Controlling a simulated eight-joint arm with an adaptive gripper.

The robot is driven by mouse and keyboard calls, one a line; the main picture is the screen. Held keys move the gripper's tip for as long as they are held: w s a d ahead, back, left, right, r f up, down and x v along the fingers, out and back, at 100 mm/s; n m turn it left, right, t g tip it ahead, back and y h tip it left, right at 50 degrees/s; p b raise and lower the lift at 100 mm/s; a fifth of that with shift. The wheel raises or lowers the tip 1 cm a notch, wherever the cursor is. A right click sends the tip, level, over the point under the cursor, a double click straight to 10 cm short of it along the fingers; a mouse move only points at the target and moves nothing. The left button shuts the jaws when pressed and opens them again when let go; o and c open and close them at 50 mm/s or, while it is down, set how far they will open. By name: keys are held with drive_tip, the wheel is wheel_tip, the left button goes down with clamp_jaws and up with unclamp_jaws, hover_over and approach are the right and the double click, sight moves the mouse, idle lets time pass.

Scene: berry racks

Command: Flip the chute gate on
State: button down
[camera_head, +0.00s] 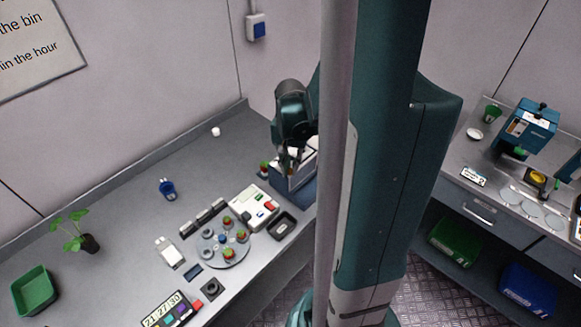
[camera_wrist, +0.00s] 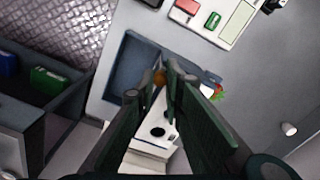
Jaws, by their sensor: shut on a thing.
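The chute unit is a blue-and-white device (camera_head: 288,184) at the back right end of the left bench, partly hidden behind my arm and column. In the wrist view its white body (camera_wrist: 154,131) has dark round spots, with a blue tray-like part (camera_wrist: 124,62) beside it. My gripper (camera_head: 288,165) is over the device, pointing down. In the wrist view, my gripper's (camera_wrist: 162,76) fingertips are closed around a small orange knob (camera_wrist: 160,77), which looks like the chute gate's handle. The fingers hide most of it, so the gate's position cannot be told.
A red-and-green item (camera_head: 263,169) stands close beside the device. A white panel with coloured buttons (camera_head: 251,208), a dark tray (camera_head: 282,225) and a round plate with berries (camera_head: 222,252) lie nearer. Another bench (camera_head: 478,205) stands right. The bench's back left is mostly clear.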

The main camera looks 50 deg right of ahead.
drive_tip(key=shift+r+p, duration=0.8)
drive_tip(key=shift+r, duration=1.9)
drive_tip(key=shift+w, duration=0.1)
drive_tip(key=c, duration=2.4)
unclamp_jaws()
drive_tip(key=shift+r, duration=0.1)
wheel_tip(320, 180, up, 12)
drive_tip(key=shift+a, duration=0.15)
